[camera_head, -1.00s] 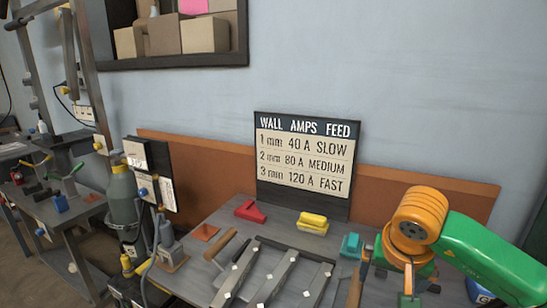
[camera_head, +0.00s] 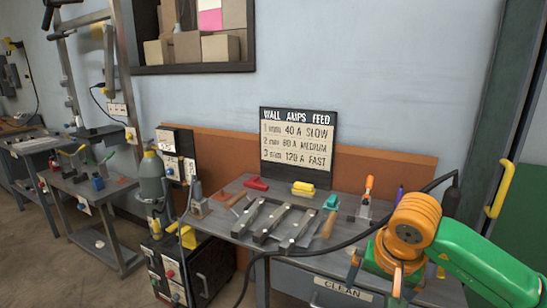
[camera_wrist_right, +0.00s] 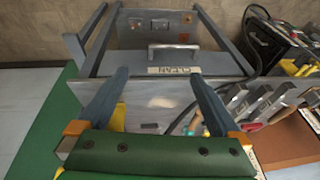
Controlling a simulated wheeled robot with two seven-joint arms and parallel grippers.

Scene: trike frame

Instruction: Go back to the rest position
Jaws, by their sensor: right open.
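My right gripper (camera_head: 377,278) is low at the right in the head view, at the end of my green and orange arm, in front of the workbench's right part. In the right wrist view its two grey fingers (camera_wrist_right: 158,80) stand wide apart with nothing between them. Beyond them is the bench front with a handle (camera_wrist_right: 174,50) and a CLEAN label (camera_wrist_right: 174,70); the label also shows in the head view (camera_head: 343,290). My left gripper is in neither view.
The workbench (camera_head: 232,228) carries metal bars (camera_head: 268,220), a yellow block (camera_head: 303,188), a red piece (camera_head: 255,184) and an orange-handled tool (camera_head: 368,190). A black cable (camera_head: 330,246) hangs across its front. A grey bottle (camera_head: 152,175) stands left. Floor is clear at lower left.

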